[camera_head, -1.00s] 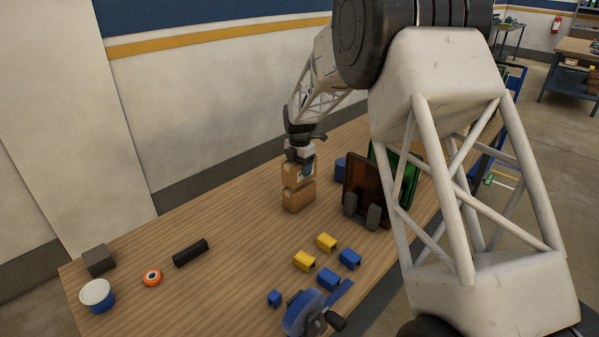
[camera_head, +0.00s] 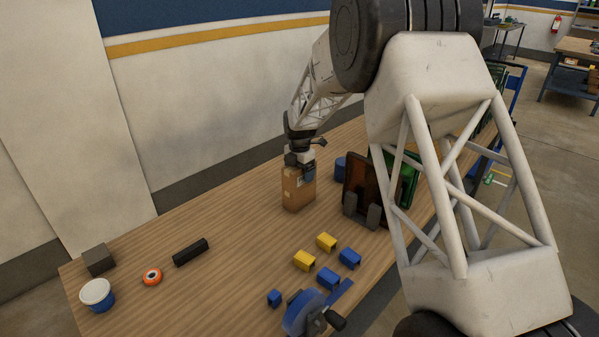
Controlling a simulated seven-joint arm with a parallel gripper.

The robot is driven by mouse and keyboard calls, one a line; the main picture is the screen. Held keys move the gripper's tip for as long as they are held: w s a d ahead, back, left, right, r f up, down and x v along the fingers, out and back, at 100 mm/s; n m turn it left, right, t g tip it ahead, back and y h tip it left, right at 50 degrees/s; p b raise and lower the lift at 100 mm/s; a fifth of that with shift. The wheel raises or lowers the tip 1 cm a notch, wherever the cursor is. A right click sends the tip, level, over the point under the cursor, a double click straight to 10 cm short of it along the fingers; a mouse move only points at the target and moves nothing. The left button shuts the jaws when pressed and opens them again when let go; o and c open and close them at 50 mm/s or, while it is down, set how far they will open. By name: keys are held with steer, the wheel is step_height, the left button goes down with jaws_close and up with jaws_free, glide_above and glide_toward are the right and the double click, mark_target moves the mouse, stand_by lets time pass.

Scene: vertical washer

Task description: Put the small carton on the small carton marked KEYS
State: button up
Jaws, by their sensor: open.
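Two small brown cartons stand in one stack near the middle of the table. The upper carton (camera_head: 296,180) rests on the lower carton (camera_head: 298,203), with their sides closely lined up and the seam hard to make out. I cannot read a KEYS marking on either one. My gripper (camera_head: 302,170) is open at the top of the upper carton, with a finger in front of its near right side. The far finger and part of the carton's top are hidden.
A dark brown panel in a grey stand (camera_head: 362,190) and a blue item (camera_head: 340,168) stand close to the right. Yellow and blue blocks (camera_head: 326,242) lie in front. Table left of the stack is clear.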

steer(key=shift+r, duration=0.15)
steer(key=shift+r, duration=6)
steer(key=s+d+r+m, duration=0.4)
steer(key=s+m, duration=0.1)
steer(key=s, duration=0.5)
steer(key=s+d+r+m+t, duration=0.1)
steer(key=s+d+r+m, duration=0.3)
steer(key=s, duration=0.5)
steer(key=s+d+r+m, duration=0.4)
steer(key=s+r+m, duration=0.1)
steer(key=s, duration=0.5)
steer(key=s+d+f+m, duration=0.1)
steer(key=s+m, duration=0.3)
steer(key=s, duration=0.5)
steer(key=s+d+f+m+t, duration=0.1)
steer(key=s+m, duration=0.3)
steer(key=s, duration=0.5)
steer(key=s+d+f+m, duration=0.3)
steer(key=s+m, duration=0.2)
steer(key=s, duration=0.4)
steer(key=shift+s+f+t, duration=0.3)
steer(key=shift+f, duration=0.05)
